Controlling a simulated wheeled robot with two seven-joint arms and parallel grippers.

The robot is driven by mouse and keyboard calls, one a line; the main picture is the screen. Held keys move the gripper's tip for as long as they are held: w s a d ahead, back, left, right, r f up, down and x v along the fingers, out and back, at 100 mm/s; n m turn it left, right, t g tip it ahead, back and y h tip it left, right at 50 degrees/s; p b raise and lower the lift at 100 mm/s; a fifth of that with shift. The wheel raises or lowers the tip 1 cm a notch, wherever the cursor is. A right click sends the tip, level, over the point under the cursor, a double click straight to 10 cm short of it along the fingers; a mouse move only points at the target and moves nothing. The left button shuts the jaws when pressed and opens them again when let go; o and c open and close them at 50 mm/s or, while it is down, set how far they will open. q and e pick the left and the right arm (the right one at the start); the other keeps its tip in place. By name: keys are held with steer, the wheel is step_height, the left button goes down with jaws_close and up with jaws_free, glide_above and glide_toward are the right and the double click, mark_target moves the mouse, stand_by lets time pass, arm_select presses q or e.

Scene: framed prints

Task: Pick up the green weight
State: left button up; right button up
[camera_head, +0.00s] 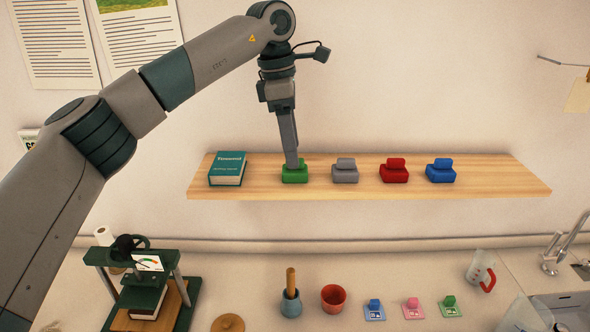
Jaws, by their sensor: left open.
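The green weight (295,177) sits on the wooden wall shelf (480,187), between a teal book and a grey weight. My left gripper (292,163) points down at the green weight, with its fingertips at the top of the weight. The fingers overlap its upper part in this view and hide some of it. The jaws are open, and I cannot tell whether they touch the weight. My right gripper is not in view.
On the shelf stand a teal book (227,169), a grey weight (345,173), a red weight (394,172) and a blue weight (441,172). The counter below holds a green press (148,280), a mortar (291,303), a red cup (333,298) and a jug (480,270). The shelf's right end is clear.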

arm_select(q)
steer(key=shift+d+f+p, duration=0.2)
steer(key=shift+f+p, duration=0.5)
step_height(320, 180, down, 2)
steer(key=shift+d+p, duration=0.15)
steer(key=shift+p, duration=0.35)
steer(key=shift+f, duration=0.5)
steer(key=shift+r, duration=0.1)
steer(key=c, duration=1.5)
steer(key=shift+o, duration=0.2)
steer(key=shift+w, duration=0.1)
